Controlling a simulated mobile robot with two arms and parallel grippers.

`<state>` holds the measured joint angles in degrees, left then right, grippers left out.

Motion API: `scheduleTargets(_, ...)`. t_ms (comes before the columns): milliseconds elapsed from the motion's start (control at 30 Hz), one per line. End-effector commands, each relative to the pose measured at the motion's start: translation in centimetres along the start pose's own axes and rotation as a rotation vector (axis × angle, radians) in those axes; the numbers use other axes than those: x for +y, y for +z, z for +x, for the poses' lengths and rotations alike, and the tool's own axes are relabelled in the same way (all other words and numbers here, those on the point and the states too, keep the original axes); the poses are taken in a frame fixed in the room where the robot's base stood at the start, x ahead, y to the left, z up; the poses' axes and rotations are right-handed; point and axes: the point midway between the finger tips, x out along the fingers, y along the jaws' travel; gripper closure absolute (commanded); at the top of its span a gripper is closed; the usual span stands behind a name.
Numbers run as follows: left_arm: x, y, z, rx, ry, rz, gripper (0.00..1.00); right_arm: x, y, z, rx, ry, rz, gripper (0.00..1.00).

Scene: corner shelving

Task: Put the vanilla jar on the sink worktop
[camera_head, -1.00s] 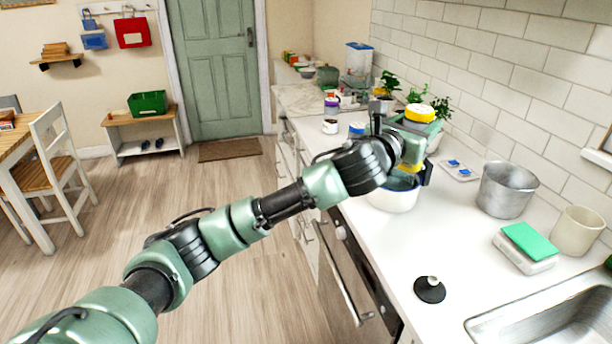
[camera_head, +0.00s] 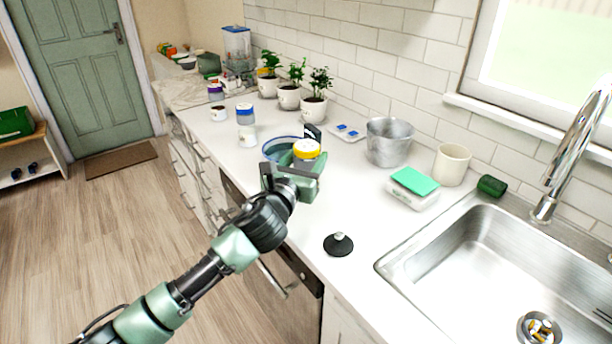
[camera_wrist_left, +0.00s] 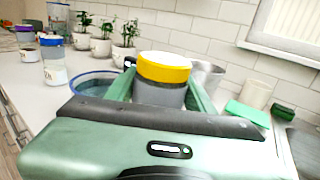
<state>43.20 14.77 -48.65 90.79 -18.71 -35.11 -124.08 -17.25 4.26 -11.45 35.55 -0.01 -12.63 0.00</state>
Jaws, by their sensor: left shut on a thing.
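My left gripper (camera_head: 303,168) is shut on a jar with a yellow lid (camera_head: 307,148), held over the worktop (camera_head: 300,234). In the left wrist view the jar (camera_wrist_left: 164,80) stands between the two green fingers, its grey body partly hidden by the gripper; no label can be read. The sink (camera_head: 470,255) is set into the worktop at the right. My right gripper is not in view.
Clear worktop lies around the disc.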

Motion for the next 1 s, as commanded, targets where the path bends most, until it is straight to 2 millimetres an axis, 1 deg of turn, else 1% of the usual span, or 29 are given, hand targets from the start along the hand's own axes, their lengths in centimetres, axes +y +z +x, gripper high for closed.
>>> scheduleTargets(167,0.0,-1.2,0.0,-0.001,0.000,-0.001,1.00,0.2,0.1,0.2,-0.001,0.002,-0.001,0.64)
scheduleTargets(300,-0.1,-3.5,0.0,0.002,0.000,-0.003,1.00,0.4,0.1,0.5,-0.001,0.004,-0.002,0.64)
scheduleTargets(400,-0.1,-4.5,0.0,-0.001,-0.001,-0.002,1.00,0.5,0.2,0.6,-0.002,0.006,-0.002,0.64)
scheduleTargets(667,0.0,-4.6,0.0,-0.002,0.000,0.001,1.00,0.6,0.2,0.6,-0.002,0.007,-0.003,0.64)
scheduleTargets(767,0.0,-4.9,0.0,-0.002,0.000,0.001,1.00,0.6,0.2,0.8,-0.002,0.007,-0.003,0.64)
scheduleTargets(800,0.0,-5.0,0.0,0.000,0.000,0.001,0.38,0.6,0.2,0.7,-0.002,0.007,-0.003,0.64)
scheduleTargets(833,0.0,-5.0,0.0,0.000,0.000,0.001,0.30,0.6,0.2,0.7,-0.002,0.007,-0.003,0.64)
scheduleTargets(867,0.0,-5.0,0.0,0.000,0.000,0.001,0.25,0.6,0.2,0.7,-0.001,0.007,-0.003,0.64)
scheduleTargets(1000,0.0,-5.0,0.0,0.000,0.000,0.001,0.25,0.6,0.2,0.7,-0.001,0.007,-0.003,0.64)
